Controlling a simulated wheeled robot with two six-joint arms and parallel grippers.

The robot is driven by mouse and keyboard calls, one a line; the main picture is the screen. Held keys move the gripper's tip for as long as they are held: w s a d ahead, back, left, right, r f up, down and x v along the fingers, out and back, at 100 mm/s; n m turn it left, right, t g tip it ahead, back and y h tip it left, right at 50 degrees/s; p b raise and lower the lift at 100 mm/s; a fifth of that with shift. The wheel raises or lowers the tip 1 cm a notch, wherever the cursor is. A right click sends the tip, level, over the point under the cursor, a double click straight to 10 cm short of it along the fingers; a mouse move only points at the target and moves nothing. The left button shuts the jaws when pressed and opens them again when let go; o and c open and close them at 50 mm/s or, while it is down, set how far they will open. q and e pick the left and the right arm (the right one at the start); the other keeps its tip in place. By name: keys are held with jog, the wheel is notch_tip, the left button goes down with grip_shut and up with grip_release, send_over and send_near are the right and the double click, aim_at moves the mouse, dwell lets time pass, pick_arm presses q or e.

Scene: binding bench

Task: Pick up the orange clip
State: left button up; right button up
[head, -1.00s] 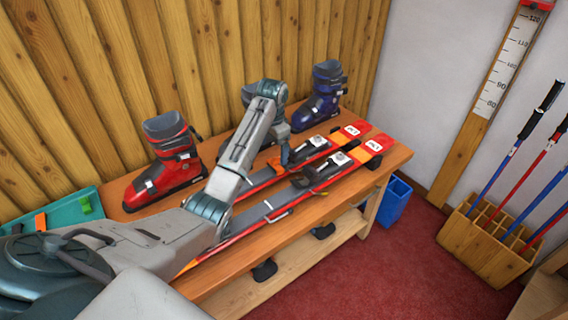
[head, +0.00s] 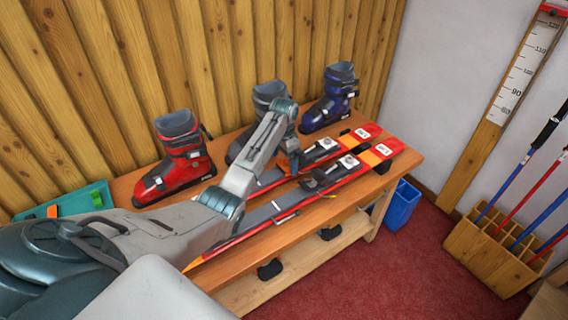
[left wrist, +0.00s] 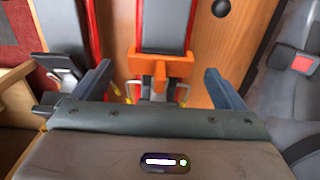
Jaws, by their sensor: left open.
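An orange clip (left wrist: 160,64) lies across one grey-and-red ski (left wrist: 165,25) in the left wrist view, with a crossbar and a short stem. In the head view a small orange patch of it (head: 283,163) shows beside my left gripper (head: 291,154). In the left wrist view my left gripper (left wrist: 158,72) is open, its two dark fingers on either side of the clip with a gap on both sides. I cannot tell how far above the ski the fingertips are. A second orange piece (head: 52,211) lies in the teal tray (head: 77,201). My right gripper is not in view.
A red boot (head: 180,160), a grey boot (head: 268,95) and a blue boot (head: 335,100) stand along the wall side of the bench (head: 404,162). A second ski (head: 335,183) lies parallel. A green piece (head: 97,200) is in the tray. A blue bin (head: 403,206) stands on the floor.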

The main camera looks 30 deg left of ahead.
pick_arm(q)
jog(key=shift+f, duration=0.45)
jog(key=shift+c, duration=0.4)
jog(key=c, duration=1.1)
jog(key=shift+o, duration=0.2)
jog(key=shift+r, duration=0.15)
